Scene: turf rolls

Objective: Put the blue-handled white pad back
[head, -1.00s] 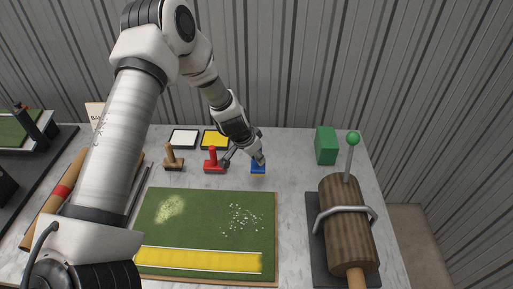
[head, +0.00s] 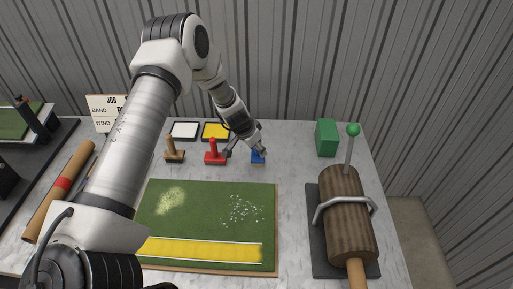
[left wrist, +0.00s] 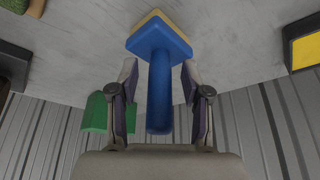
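The blue-handled pad (head: 257,157) stands on the table right of the red-handled tool. In the left wrist view its blue handle (left wrist: 160,92) points toward my gripper, and a pale cream edge shows under its blue plate. My left gripper (head: 261,151) is at this pad; in its wrist view the fingers (left wrist: 159,75) are open on both sides of the handle, with a gap on each side. The white tray (head: 184,139) and the yellow tray (head: 215,140) lie behind the tools. My right gripper is not in view.
The red-handled tool (head: 214,153) and a wooden-handled tool (head: 173,152) stand left of the pad. A turf mat (head: 205,215) lies in front. A green block (head: 326,138) and a wooden roller (head: 346,210) are at the right. A sign (head: 105,112) stands at the left.

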